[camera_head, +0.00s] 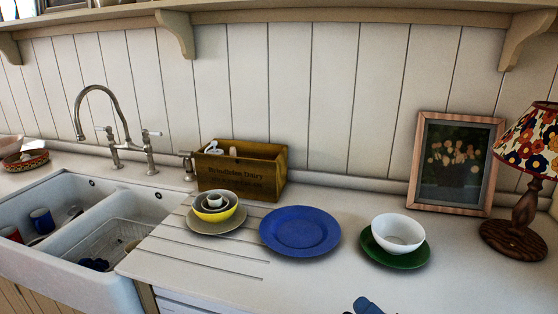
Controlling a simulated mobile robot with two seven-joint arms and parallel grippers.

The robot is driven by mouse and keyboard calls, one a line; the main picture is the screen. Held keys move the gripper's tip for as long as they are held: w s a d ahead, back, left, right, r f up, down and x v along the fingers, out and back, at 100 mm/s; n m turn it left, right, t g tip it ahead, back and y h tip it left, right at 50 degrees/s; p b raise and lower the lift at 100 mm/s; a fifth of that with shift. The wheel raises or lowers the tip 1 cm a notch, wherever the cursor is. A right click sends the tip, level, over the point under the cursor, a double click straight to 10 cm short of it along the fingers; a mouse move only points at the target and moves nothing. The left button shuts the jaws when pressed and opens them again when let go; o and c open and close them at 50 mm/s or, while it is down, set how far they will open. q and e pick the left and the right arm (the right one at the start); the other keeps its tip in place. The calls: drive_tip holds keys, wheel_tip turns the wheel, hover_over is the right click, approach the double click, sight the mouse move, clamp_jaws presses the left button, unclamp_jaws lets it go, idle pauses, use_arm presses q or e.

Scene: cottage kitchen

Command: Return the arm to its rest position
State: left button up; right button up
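Neither of my grippers shows clearly in the head view. A small blue-grey piece (367,306) pokes in at the bottom edge, right of centre. It is cut off by the frame, and I cannot tell whether it is part of my arm or an object. No held thing is visible.
The counter holds a wooden crate (240,178), stacked bowls (215,214) on a plate, a blue plate (300,230), and a white bowl (398,232) on a green plate (397,260). A framed picture (455,165) and lamp (525,150) stand right. A double sink (130,290) is left.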

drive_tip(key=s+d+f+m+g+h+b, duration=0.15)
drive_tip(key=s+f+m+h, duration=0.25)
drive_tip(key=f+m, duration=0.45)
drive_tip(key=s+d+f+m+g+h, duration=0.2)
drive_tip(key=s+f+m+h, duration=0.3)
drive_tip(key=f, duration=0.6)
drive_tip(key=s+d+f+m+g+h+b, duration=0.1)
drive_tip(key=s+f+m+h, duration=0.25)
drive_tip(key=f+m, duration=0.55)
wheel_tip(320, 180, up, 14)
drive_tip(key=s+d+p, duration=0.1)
drive_tip(key=p, duration=1.7)
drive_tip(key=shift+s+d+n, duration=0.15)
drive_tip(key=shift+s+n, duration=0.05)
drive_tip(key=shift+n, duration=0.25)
